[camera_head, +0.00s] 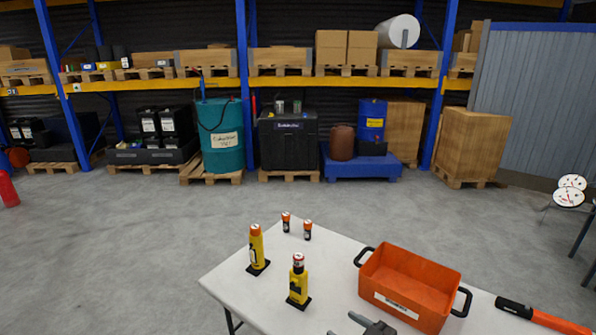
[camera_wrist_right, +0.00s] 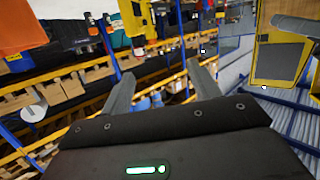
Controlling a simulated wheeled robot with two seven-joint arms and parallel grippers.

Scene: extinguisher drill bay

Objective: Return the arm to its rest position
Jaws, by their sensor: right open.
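My right gripper (camera_head: 347,325) shows at the bottom edge of the head view, over the near part of the white table (camera_head: 335,268). Its fingers are apart with nothing between them. In the right wrist view the gripper (camera_wrist_right: 162,82) is also open and empty, with shelving in the background. Most of the right arm is out of the head view. My left gripper is not in view.
An orange bin (camera_head: 408,283) with black handles stands right of my right gripper. Yellow units (camera_head: 257,249) and (camera_head: 298,281) stand left of it, with two small orange-topped cylinders (camera_head: 286,222) and (camera_head: 307,230) behind. An orange-and-black tool (camera_head: 545,318) lies at the right.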

